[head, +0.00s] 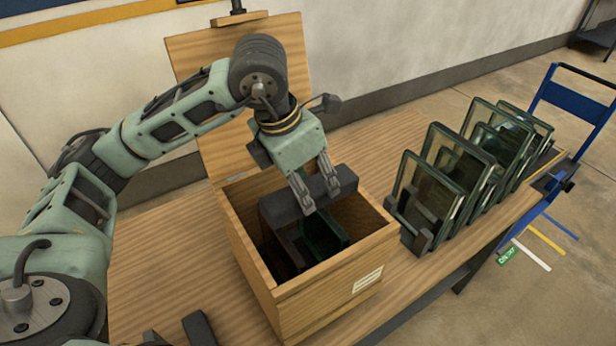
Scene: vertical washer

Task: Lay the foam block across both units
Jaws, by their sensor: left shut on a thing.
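My left gripper (318,192) is shut on a dark grey foam block (279,211). It holds the block at the upper part of the open wooden crate (345,262), with the block running across the opening. Inside the crate a dark green glass unit (326,236) shows below the block. A second dark upright shape stands to its left, partly hidden in shadow. I cannot tell whether the block touches the units. My right gripper is not in view.
The crate's hinged lid (290,50) stands open at the back. Several framed glass units (462,170) stand in a rack on the right of the table (150,255). Another dark block (199,328) lies at the front. A blue cart (570,95) stands beyond the right end.

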